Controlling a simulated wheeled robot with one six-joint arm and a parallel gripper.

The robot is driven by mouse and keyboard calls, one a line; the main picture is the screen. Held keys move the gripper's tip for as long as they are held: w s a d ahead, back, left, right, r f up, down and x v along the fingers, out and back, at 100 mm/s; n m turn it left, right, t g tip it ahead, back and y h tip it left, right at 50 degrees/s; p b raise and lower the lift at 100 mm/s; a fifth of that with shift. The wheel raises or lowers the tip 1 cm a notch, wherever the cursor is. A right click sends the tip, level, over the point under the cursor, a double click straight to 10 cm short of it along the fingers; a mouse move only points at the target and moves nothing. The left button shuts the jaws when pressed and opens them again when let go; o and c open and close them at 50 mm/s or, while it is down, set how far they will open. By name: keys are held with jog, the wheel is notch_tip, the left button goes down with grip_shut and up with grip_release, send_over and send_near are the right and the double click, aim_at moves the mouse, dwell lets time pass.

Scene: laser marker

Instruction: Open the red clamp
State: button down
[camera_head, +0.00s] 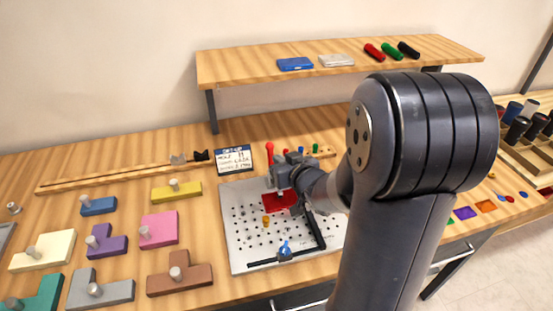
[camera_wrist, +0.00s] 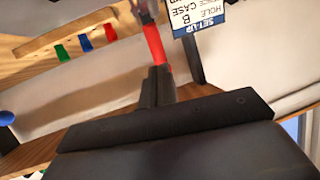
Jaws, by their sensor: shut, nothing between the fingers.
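The red clamp's handle (camera_head: 270,156) stands upright near the back of the grey perforated plate (camera_head: 240,240). A red piece (camera_head: 282,201) lies on the plate, partly hidden under my gripper (camera_head: 282,176). The clamp's base is hidden.
A setup sign (camera_head: 233,158) stands behind the plate. A blue-knobbed clamp (camera_head: 285,250) and black rails sit at the plate's front. Several knobbed blocks fill the table's left side. My arm hides the plate's right part. A shelf (camera_head: 340,60) spans the back.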

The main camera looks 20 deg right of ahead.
aim_at(272, 148)
jog(key=shift+x, duration=1.3)
jog(key=shift+w+r+p, duration=0.1)
jog(key=shift+r+p, duration=0.15)
jog(key=shift+p, duration=0.4)
jog(key=p, duration=0.1)
jog(key=g+p, duration=0.1)
jog(key=p, duration=0.1)
jog(key=shift+w+r, duration=0.25)
jog(key=shift+w, duration=0.05)
jog(key=w+g+p, duration=0.1)
jog(key=p, duration=0.3)
jog(key=shift+g, duration=0.3)
jog(key=shift+w+f+p, duration=0.25)
jog(key=shift+w+p, duration=0.1)
jog(key=shift+p, duration=0.35)
jog(key=shift+w+f, duration=0.3)
jog(key=shift+w, duration=0.4)
jog(key=shift+w+f, duration=0.3)
jog(key=shift+w, duration=0.5)
